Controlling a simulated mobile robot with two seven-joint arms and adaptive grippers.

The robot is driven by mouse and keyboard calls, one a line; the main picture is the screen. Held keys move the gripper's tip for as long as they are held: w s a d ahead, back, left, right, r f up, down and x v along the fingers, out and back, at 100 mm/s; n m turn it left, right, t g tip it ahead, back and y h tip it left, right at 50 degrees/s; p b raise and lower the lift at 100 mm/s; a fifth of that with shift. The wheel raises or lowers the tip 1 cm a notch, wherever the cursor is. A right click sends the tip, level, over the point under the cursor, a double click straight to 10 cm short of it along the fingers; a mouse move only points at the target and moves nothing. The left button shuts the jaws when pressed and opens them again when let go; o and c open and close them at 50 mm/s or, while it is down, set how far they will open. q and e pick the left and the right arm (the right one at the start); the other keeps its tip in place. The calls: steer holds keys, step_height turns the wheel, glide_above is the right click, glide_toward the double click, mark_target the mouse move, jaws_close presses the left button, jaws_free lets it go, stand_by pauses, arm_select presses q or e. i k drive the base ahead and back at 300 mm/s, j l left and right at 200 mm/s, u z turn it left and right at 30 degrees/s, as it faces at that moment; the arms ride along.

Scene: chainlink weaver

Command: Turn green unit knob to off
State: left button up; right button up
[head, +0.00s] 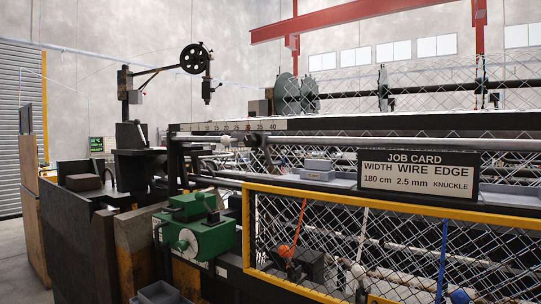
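A green unit (213,239) is mounted on the near side of the machine, left of centre in the head view. A round pale knob (187,241) is on its front face. A smaller light round part sits near its top. I cannot read any off mark or tell the knob's setting from here. Neither of my grippers is in view.
A yellow-framed mesh guard (340,205) stands right of the green unit. A job card sign (418,175) reads 180 cm, 2.5 mm, knuckle. A grey bin (160,293) is below the unit. Dark and rusty panels (72,235) stand at left, with open floor beyond.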

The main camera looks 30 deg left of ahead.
mark_target(181, 246)
steer(key=u, duration=1.55)
